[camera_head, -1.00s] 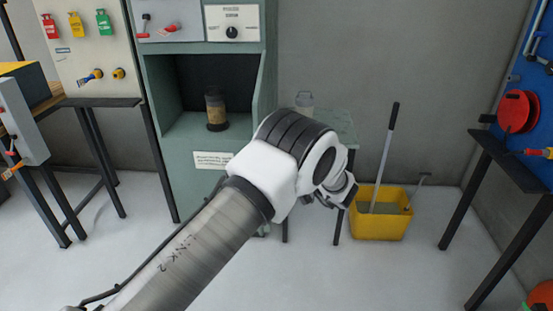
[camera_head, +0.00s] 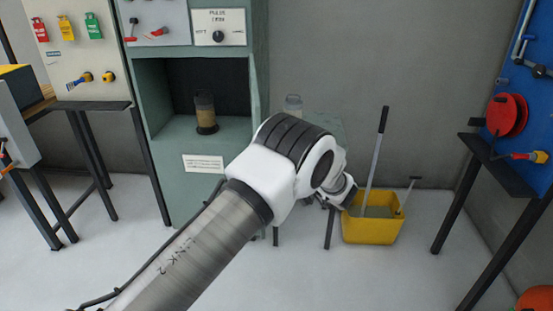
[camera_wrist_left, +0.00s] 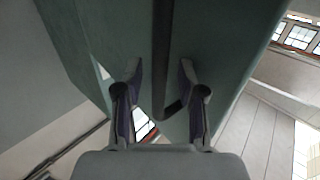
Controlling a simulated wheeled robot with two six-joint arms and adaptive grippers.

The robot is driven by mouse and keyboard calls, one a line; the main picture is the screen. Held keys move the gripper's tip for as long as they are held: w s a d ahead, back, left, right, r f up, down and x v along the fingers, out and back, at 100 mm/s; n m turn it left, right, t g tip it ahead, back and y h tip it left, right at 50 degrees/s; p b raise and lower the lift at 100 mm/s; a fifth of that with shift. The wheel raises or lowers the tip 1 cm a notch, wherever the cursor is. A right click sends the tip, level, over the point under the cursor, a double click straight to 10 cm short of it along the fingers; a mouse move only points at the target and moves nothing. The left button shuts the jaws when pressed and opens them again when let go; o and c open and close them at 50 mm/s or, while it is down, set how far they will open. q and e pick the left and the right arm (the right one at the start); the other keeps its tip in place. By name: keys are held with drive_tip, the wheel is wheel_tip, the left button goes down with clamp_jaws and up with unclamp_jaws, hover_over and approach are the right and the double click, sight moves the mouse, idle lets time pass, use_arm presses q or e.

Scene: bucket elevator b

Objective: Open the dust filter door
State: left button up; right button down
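A green cabinet (camera_head: 185,180) stands left of centre in the head view, with an open-fronted dark recess. A jar (camera_head: 205,115) with brownish contents stands in the recess. I cannot tell which panel is the dust filter door. My left arm crosses the head view, and its gripper (camera_head: 337,192) is partly hidden by the wrist, to the right of the cabinet. In the left wrist view, the left gripper (camera_wrist_left: 160,105) has its fingers apart. Green panels (camera_wrist_left: 208,50) and a dark bar (camera_wrist_left: 163,60) appear beyond and between the fingers; contact is unclear. My right gripper is out of view.
A yellow bucket (camera_head: 372,231) with a long handle is on the floor to the right. A blue tool board (camera_head: 538,100) is at far right.

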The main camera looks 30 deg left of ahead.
use_arm(q)
drive_tip(key=v, duration=0.7)
drive_tip(key=shift+d, duration=0.2)
drive_tip(key=shift+d, duration=0.15)
